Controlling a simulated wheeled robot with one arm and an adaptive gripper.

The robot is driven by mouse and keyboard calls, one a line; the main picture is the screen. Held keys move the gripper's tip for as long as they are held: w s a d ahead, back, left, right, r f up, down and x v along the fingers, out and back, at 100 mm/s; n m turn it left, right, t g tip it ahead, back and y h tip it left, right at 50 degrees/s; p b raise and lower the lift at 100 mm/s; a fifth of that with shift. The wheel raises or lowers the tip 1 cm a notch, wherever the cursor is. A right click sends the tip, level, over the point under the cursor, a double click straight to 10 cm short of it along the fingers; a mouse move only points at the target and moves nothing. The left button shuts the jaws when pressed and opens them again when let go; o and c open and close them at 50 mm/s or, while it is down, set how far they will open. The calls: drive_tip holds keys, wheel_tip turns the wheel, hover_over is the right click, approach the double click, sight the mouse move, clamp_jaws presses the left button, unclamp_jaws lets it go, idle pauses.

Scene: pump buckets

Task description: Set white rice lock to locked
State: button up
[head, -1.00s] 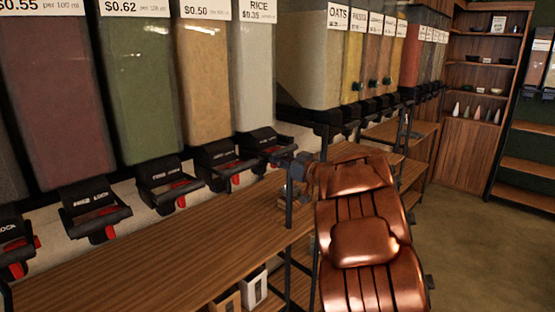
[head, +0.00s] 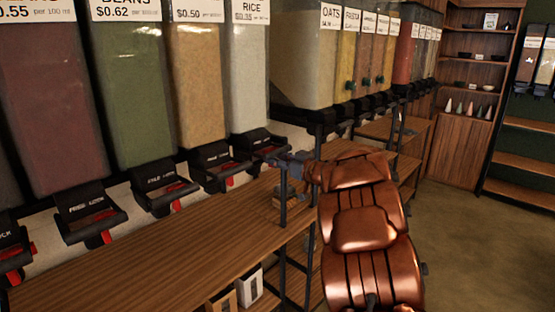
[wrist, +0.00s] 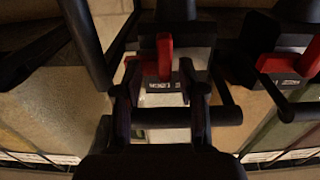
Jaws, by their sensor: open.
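The rice dispenser (head: 250,75) is a clear bin of white grains under a "RICE" label in the head view. Its black lock housing (head: 256,141) sits below the bin. My gripper (head: 270,156) is at the front of this housing and hides most of the lock there. In the wrist view, a red lock lever (wrist: 165,57) stands upright in the picture above a small lettered plate. My gripper (wrist: 162,92) is open, with one dark finger on each side of lever and plate. I cannot tell whether the fingers touch the lever.
Neighbouring dispensers with black housings (head: 220,168) and red levers line the wall to the left. Another red lever (wrist: 279,63) shows right in the wrist view. A wooden shelf (head: 150,245) runs below. The oats dispenser (head: 305,65) is to the right. Open floor (head: 470,240) lies at right.

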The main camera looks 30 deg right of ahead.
drive_tip(key=shift+s, duration=0.1)
drive_tip(key=v, duration=1.2)
idle(0.4)
